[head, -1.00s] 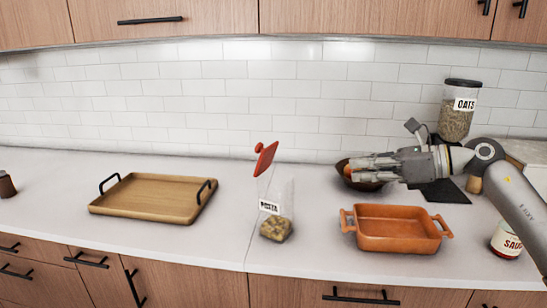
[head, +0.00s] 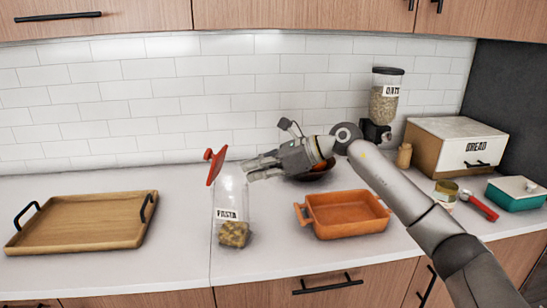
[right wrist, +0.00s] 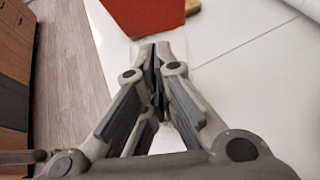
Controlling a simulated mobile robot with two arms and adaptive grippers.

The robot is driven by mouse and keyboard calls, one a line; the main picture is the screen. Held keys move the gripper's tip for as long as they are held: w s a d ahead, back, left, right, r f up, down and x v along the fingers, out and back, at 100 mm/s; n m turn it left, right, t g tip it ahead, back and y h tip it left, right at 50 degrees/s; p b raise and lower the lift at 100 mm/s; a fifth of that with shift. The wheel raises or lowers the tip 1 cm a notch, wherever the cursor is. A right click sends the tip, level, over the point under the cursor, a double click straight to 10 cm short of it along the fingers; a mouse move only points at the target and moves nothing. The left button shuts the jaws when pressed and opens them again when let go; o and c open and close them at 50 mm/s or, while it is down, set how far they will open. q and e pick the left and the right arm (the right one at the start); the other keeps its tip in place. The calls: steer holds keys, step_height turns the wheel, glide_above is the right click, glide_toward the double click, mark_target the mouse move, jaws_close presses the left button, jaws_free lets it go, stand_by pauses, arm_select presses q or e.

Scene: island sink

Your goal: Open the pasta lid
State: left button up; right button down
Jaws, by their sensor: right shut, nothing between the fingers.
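The clear pasta jar (head: 231,205) stands upright on the counter, with a white PASTA label and some pasta at its bottom. Its red lid (head: 215,166) is tilted steeply up on the left side of the jar's top, so the mouth looks uncovered. My right gripper (head: 245,169) is shut and empty, close to the right of the jar's upper part; I cannot tell whether it touches. In the right wrist view the closed fingertips (right wrist: 155,50) sit just below a red surface, likely the lid (right wrist: 148,14). My left gripper is not in view.
An orange baking dish (head: 310,222) stands right of the jar, with a dark bowl (head: 318,174) behind it. A wooden tray (head: 85,240) lies to the left. The oats dispenser (head: 383,105) and bread box (head: 455,145) are at the back right. Counter between tray and jar is clear.

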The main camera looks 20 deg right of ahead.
mark_target(218, 170)
steer(key=w+a, duration=0.1)
steer(key=a+p, duration=0.1)
steer(key=w+a+r, duration=0.1)
steer(key=shift+w+a+p, duration=0.3)
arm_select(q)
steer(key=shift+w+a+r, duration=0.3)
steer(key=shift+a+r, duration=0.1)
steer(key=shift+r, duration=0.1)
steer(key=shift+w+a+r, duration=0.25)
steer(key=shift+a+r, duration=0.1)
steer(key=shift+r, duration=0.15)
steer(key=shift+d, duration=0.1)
